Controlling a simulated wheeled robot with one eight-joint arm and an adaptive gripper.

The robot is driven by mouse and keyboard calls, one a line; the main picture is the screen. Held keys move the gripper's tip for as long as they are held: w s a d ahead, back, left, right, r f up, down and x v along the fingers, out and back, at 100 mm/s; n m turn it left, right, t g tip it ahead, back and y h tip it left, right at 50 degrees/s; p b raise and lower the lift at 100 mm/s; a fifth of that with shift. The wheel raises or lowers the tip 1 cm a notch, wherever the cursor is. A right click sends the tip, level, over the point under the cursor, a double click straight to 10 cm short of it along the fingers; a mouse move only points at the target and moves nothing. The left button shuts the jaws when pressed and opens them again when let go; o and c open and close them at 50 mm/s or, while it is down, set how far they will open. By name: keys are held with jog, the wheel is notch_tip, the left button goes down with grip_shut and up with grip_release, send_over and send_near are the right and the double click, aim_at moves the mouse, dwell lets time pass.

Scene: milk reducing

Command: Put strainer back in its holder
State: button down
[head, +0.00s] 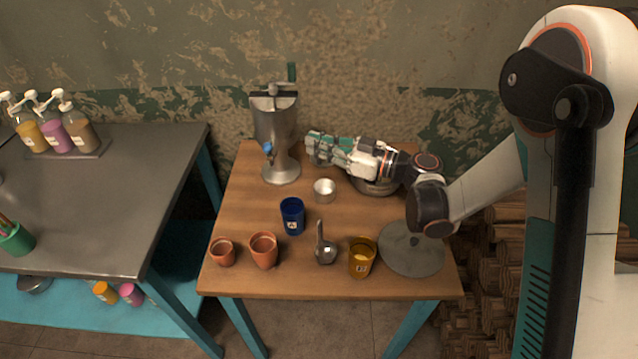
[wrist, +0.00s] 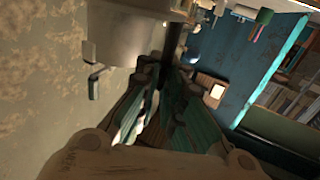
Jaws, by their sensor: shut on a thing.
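My gripper (head: 312,147) is shut at the right of the metal dispenser, above the table. In the wrist view, the fingertips (wrist: 165,68) are close together by a dark upright bar (wrist: 178,38). What they hold is hidden by the fingers, and I cannot tell if it is the strainer. A small round metal cup (head: 325,190) stands below the gripper; it may be the holder. A small metal piece with an upright handle (head: 325,250) is at the table's front. I cannot tell if it is the strainer or a holder.
The dispenser (head: 276,130) stands at the back left and shows in the wrist view (wrist: 120,40). A metal pot (head: 375,187) is partly behind my arm. A blue cup (head: 292,215), two clay cups (head: 263,250), a yellow cup (head: 362,258) and a round grey plate (head: 412,252) are in front.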

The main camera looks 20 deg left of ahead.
notch_tip(320, 180, down, 10)
jog(key=b, duration=0.3)
jog(key=shift+f, duration=0.2)
jog(key=c, duration=1.7)
grip_release()
jog(key=shift+f, duration=0.1)
